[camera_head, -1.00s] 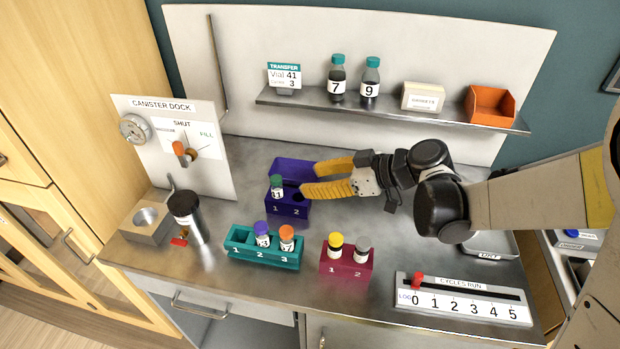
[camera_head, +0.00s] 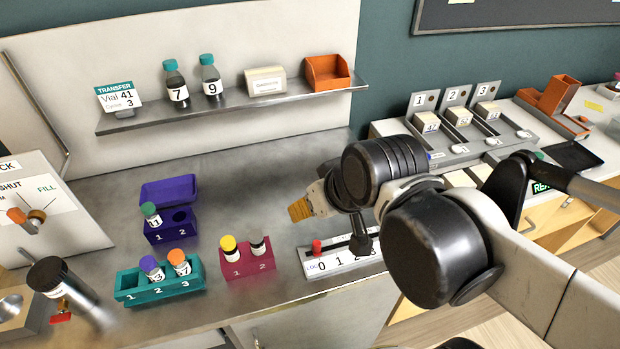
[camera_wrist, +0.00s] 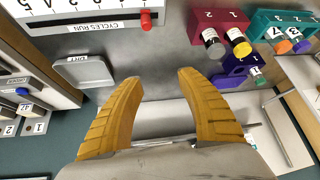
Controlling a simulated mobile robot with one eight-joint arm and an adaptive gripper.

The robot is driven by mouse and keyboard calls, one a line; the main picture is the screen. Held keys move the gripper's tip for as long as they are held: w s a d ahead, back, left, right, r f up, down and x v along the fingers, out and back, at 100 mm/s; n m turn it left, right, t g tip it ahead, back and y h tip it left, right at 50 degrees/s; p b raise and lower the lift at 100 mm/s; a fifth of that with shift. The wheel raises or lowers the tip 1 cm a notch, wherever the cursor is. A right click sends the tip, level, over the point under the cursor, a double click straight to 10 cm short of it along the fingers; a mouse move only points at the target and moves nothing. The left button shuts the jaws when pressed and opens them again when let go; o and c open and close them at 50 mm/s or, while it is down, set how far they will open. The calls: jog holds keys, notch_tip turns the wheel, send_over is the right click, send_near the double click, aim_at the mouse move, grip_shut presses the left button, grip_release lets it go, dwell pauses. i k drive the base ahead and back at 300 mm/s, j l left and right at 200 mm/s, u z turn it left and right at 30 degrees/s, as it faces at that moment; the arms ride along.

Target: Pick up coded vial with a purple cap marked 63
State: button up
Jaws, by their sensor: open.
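The purple-capped vial (camera_head: 151,268) stands in the teal rack (camera_head: 130,295), beside an orange-capped vial (camera_head: 180,262). Its label shows a 3; the rest cannot be read clearly. In the wrist view its purple cap (camera_wrist: 301,46) is at the upper right, in the teal rack (camera_wrist: 262,22). My gripper (camera_head: 300,208) is well to the right of that rack, above the bench near the cycles counter. In the wrist view my gripper (camera_wrist: 157,80) has its two yellow fingers spread wide with nothing between them.
A crimson rack (camera_head: 250,268) with yellow- and dark-capped vials stands between the teal rack and the cycles counter (camera_head: 335,262). A purple rack (camera_head: 170,234) with a green-capped vial is behind. A dark-lidded canister (camera_head: 60,280) stands left. The shelf (camera_head: 240,110) holds bottles.

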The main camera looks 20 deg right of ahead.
aim_at(150, 266)
jog(key=u, duration=1.3)
jog(key=k+j+z, duration=0.25)
jog(key=k+j, duration=0.15)
